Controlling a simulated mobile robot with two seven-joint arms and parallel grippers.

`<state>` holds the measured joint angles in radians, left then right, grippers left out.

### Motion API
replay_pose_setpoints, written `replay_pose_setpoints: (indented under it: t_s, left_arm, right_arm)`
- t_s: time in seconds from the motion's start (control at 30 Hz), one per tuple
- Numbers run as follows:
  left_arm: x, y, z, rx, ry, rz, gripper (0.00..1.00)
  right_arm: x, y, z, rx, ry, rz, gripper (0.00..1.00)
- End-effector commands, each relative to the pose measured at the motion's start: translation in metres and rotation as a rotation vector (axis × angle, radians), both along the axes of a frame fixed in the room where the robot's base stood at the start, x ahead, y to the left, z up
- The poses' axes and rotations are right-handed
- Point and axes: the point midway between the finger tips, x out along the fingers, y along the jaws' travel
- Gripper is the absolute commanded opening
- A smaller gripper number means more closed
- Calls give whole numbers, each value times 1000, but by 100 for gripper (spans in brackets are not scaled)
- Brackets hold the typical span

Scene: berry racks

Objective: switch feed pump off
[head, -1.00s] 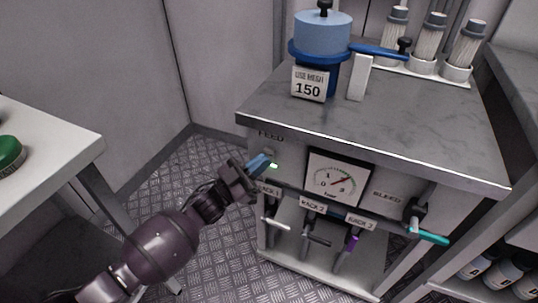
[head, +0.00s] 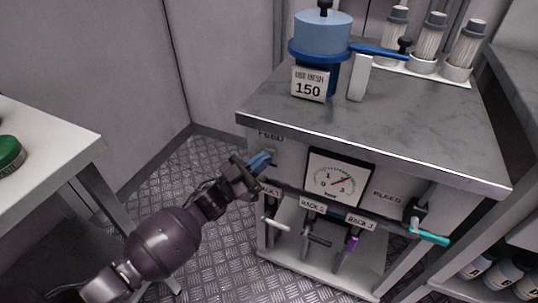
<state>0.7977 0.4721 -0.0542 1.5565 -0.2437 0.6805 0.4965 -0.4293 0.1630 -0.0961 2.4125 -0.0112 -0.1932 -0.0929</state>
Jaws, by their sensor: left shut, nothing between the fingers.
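The FEED label (head: 270,134) is on the front left of the grey-topped cabinet (head: 365,120). My left gripper (head: 261,160) has blue fingertips and is shut and empty, right at the panel just below that label. The gripper hides the feed switch, so I cannot tell its position. No green light shows beside the fingertips. The pressure gauge (head: 338,178) is to the right, its needle pointing up and right. My right gripper is not in view.
Valve handles hang below the RACK labels, one purple (head: 352,244). A teal bleed handle (head: 431,237) sticks out at right. On top stand a blue canister (head: 323,36) marked 150 and several filters (head: 430,42). A table (head: 60,165) is at left.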

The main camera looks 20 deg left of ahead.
Motion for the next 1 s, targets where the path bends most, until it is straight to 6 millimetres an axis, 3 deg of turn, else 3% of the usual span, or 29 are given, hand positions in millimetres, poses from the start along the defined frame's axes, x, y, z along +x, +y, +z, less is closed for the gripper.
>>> replay_pose_setpoints:
  t_s: [1.0]
  left_arm:
    - [-22,1,1,-1,-1,0,0]
  right_arm:
    - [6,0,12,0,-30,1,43]
